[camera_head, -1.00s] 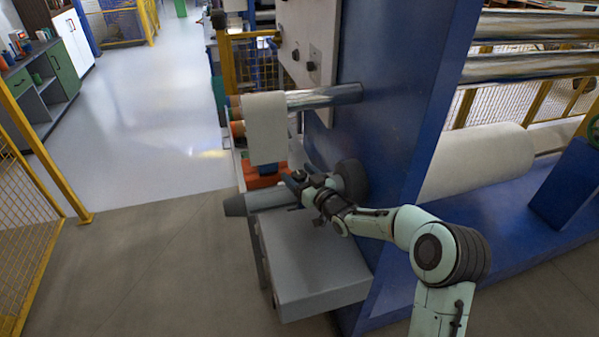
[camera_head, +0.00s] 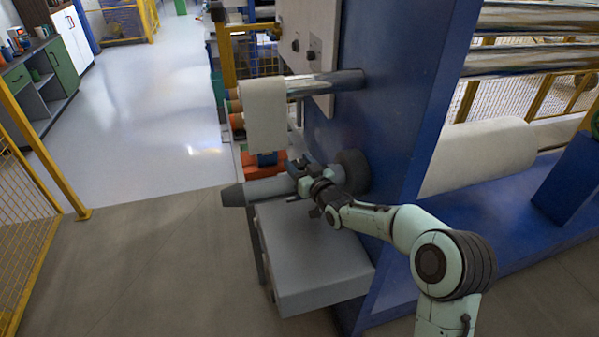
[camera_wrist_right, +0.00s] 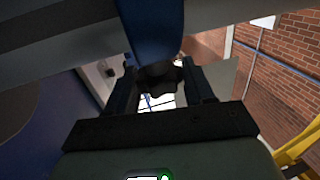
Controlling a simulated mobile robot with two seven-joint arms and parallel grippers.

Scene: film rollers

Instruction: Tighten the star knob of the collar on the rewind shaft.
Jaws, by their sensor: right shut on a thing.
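The grey rewind shaft (camera_head: 262,189) sticks out to the left from the blue machine frame. It also crosses the top of the wrist view (camera_wrist_right: 225,15). A blue collar (camera_wrist_right: 150,28) sits around it in the right wrist view. The dark star knob (camera_wrist_right: 160,78) shows below the collar, between the two fingers of my right gripper (camera_wrist_right: 160,88). The gripper is shut on the knob. In the head view my right gripper (camera_head: 303,172) is at the shaft, and the knob is too small and covered to make out. My left gripper is not in view.
A dark round flange (camera_head: 353,172) is on the shaft near the blue frame (camera_head: 400,100). A grey box (camera_head: 310,262) stands below the shaft. A white roll (camera_head: 264,115) hangs above, with orange-red objects (camera_head: 262,165) behind. The floor to the left is clear.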

